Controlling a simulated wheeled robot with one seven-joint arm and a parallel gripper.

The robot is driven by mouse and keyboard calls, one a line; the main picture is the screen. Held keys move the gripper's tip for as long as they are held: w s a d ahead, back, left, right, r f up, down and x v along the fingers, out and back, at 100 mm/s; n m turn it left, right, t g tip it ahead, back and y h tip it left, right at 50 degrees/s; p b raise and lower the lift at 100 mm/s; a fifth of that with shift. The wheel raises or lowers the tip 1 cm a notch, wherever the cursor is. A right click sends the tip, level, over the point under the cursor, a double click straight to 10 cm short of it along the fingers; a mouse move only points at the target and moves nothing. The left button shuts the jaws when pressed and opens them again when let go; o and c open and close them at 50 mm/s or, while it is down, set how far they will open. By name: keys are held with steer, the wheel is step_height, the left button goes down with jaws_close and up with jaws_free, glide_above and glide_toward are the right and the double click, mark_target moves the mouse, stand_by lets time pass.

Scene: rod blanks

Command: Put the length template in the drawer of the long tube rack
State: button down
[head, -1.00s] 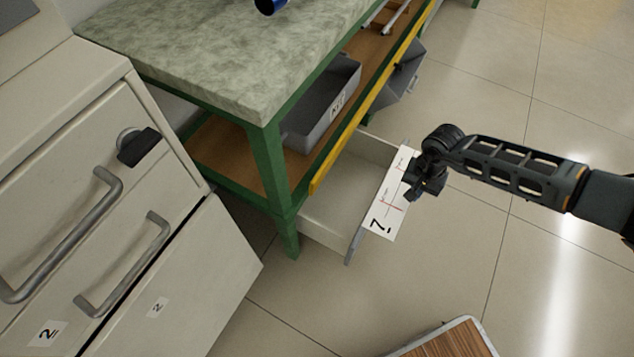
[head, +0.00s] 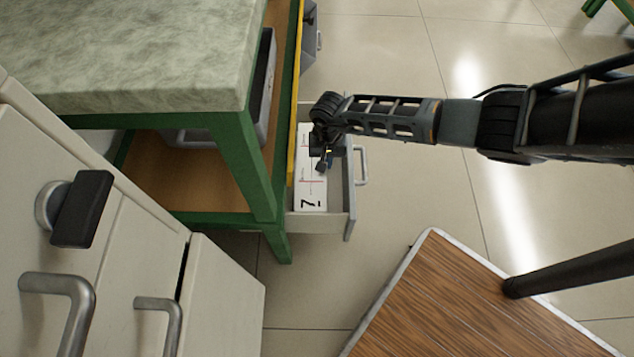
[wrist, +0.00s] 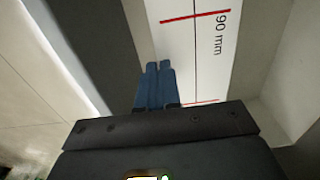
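The length template (head: 310,190) is a white strip with red marks and a 7; the wrist view shows its "90 mm" mark (wrist: 205,40). It is within the outline of the open drawer (head: 335,215) under the green-framed rack; I cannot tell whether it touches the drawer floor. My gripper (head: 322,168) is over the drawer at the template's right edge. In the wrist view its blue fingers (wrist: 160,66) are nearly together with the template's edge running into them, so they look shut on it. The pinched part is hidden.
The drawer's grey front with its handle (head: 362,165) stands right of the template. The rack's green leg (head: 247,165) and yellow rail (head: 294,110) are close on the left. A wood-topped cart (head: 460,300) is at lower right. A pale cabinet (head: 60,140) fills the left.

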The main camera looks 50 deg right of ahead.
step_height(320, 180, down, 13)
steer(key=b, duration=0.7)
steer(key=shift+r+b, duration=0.1)
steer(key=shift+b, duration=0.2)
steer(key=shift+r, duration=0.1)
steer(key=c, duration=1.3)
jaws_free()
steer(key=shift+c, duration=0.2)
step_height(320, 180, up, 12)
steer(key=p, duration=0.8)
